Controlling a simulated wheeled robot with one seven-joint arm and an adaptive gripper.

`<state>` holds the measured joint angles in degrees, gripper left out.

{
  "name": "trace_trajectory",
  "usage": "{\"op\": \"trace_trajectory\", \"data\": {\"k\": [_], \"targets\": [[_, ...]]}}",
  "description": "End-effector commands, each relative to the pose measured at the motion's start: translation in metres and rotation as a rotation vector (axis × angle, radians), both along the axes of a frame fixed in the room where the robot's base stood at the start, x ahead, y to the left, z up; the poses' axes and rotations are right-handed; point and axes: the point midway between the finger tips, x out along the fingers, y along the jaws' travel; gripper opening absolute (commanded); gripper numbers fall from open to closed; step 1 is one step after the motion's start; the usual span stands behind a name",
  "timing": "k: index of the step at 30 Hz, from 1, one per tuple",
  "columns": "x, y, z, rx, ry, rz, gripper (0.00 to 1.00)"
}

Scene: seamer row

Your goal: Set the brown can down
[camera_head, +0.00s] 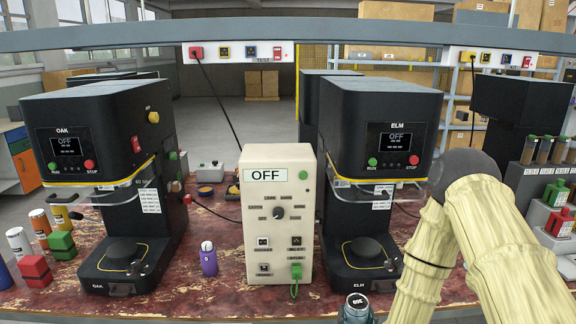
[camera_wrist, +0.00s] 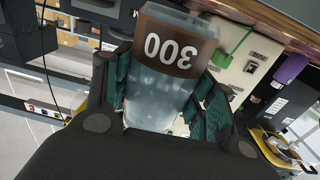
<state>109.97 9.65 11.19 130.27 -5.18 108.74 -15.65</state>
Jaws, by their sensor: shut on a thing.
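The brown can (camera_wrist: 178,36), with a brown band marked 300 and a pale, glossy grey body, is in my gripper (camera_wrist: 168,92) in the wrist view. The green-padded fingers are shut on its body from both sides. The number reads upside down there. In the head view my arm comes in at the lower right, and the gripper itself is not clearly shown. A dark round top with a small white label (camera_head: 357,302) shows at the bottom edge. I cannot tell whether it belongs to the held can. What lies directly under the can is hidden.
The worn red bench (camera_head: 205,288) carries the OAK seamer (camera_head: 100,150), the ELM seamer (camera_head: 378,140) and a beige control box (camera_head: 279,240) reading OFF. A purple can (camera_head: 208,258) stands left of the box. Several cans and red and green blocks (camera_head: 61,243) stand far left.

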Motion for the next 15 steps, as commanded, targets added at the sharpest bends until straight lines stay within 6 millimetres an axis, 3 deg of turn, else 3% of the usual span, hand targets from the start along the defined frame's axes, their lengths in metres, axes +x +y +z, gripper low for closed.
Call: {"op": "trace_trajectory", "data": {"k": [7, 15], "targets": [[0.001, 0.0, 0.001, 0.0, -0.003, 0.0, 0.18], [0.035, -0.009, 0.025, -0.017, -0.008, -0.033, 0.18]]}}
